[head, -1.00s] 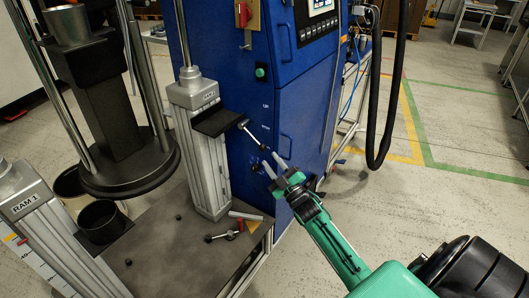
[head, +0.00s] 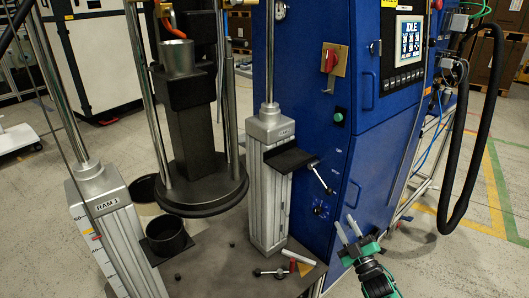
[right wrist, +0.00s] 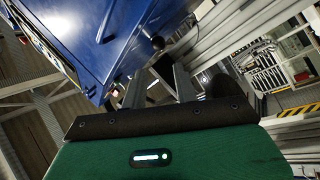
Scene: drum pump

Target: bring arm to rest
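My right gripper (head: 344,223) is at the lower right of the head view, in front of the blue cabinet (head: 340,170). Its two pale fingers stand apart with nothing between them. The right wrist view also shows the fingers (right wrist: 158,88) apart and empty, with the blue cabinet (right wrist: 95,40) beyond them. My left gripper is not in either view.
A round black plate (head: 203,197) hangs between the rods of the ram frame. A thick black hose (head: 497,110) loops at the right, above open floor.

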